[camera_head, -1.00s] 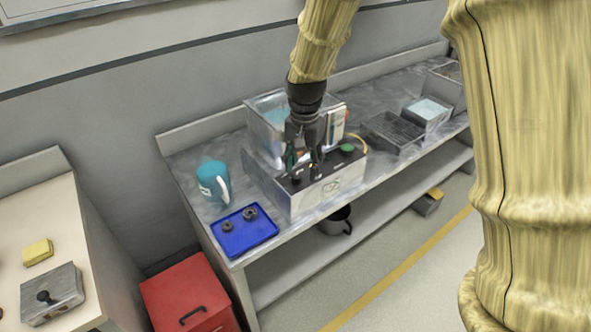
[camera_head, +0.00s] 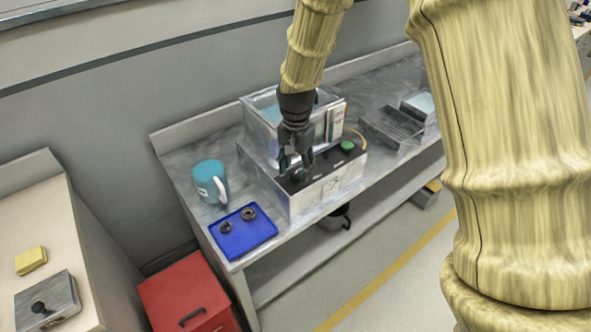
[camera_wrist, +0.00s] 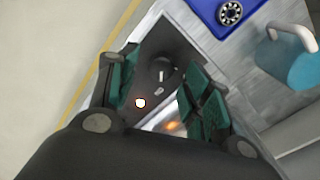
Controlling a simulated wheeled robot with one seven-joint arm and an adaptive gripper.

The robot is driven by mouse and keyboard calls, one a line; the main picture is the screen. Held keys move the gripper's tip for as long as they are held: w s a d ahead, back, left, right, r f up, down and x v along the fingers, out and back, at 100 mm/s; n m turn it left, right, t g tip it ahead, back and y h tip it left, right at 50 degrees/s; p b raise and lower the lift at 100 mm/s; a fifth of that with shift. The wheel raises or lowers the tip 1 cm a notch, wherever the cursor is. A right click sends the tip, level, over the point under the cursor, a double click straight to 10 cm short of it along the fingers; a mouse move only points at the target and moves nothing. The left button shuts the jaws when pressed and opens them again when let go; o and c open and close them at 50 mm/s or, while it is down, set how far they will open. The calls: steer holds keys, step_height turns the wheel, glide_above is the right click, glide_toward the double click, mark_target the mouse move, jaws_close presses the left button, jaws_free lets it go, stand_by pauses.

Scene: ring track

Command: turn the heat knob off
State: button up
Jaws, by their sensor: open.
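The heat unit (camera_head: 308,199) is a pale metal box on the grey bench, with a black control strip along its front top edge. My gripper (camera_head: 295,167) is over the left end of that strip. In the wrist view, a round black knob (camera_wrist: 161,71) with a short white mark lies between the two green-padded fingers of my open gripper (camera_wrist: 158,88). I cannot tell whether either finger touches it. A small white light (camera_wrist: 140,103) glows beside the knob. In the head view the fingers largely hide this knob.
A green button (camera_head: 347,145) is at the strip's right end. A clear-walled water bath (camera_head: 262,122) stands behind the strip. A teal mug (camera_head: 209,180) and a blue tray (camera_head: 243,243) with dark rings are left. A dark rack (camera_head: 391,128) is right.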

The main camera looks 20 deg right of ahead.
steer(key=shift+w+f, duration=0.1)
steer(key=shift+f, duration=1)
steer(key=c, duration=1)
steer(key=shift+c, duration=0.2)
